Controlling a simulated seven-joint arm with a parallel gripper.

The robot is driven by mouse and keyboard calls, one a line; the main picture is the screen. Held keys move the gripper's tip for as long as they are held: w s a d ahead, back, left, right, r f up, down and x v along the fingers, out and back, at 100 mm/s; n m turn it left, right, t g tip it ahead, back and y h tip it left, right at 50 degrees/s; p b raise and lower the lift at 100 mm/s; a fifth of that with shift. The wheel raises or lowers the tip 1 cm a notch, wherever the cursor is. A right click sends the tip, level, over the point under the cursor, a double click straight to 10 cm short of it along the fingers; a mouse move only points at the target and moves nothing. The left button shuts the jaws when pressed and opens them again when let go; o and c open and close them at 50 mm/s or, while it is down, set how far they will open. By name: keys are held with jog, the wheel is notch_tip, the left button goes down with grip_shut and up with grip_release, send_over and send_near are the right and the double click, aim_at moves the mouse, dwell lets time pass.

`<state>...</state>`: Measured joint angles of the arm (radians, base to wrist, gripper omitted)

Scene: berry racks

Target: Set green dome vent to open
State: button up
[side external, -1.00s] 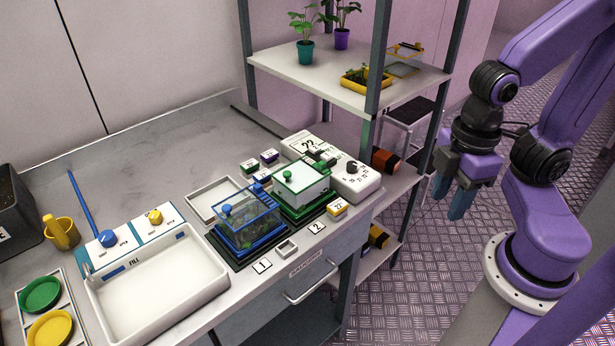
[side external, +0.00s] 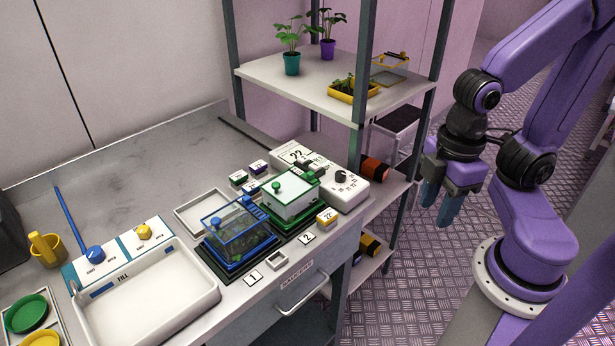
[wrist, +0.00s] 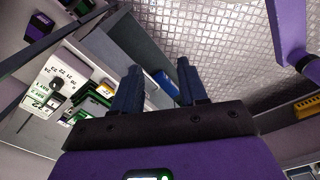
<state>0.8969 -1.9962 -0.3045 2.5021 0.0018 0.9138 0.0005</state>
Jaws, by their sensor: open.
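The green dome (side external: 293,197) sits on its green base on the counter, near the marker "2". It has a frosted white top with a green knob (side external: 276,185) and a green vent piece (side external: 304,178) at its back right edge. The vent's setting is too small to tell. My gripper (side external: 439,207) hangs over the floor to the right of the counter, fingers pointing down, well apart from the dome. It is open and empty; its two blue fingers (wrist: 157,88) show apart in the wrist view.
A blue dome (side external: 238,230) stands left of the green one. A white dial box (side external: 338,185) is close behind and to the right. A shelf rack (side external: 368,80) with plants stands behind, its posts near my arm. A white sink (side external: 150,300) is at the left.

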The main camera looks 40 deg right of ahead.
dwell(0.4)
notch_tip(320, 180, up, 11)
jog(key=m, duration=1.3)
send_over(310, 172)
notch_tip(310, 172, down, 18)
jog(key=shift+s+r, duration=0.15)
jog(key=shift+r, duration=0.1)
grip_shut()
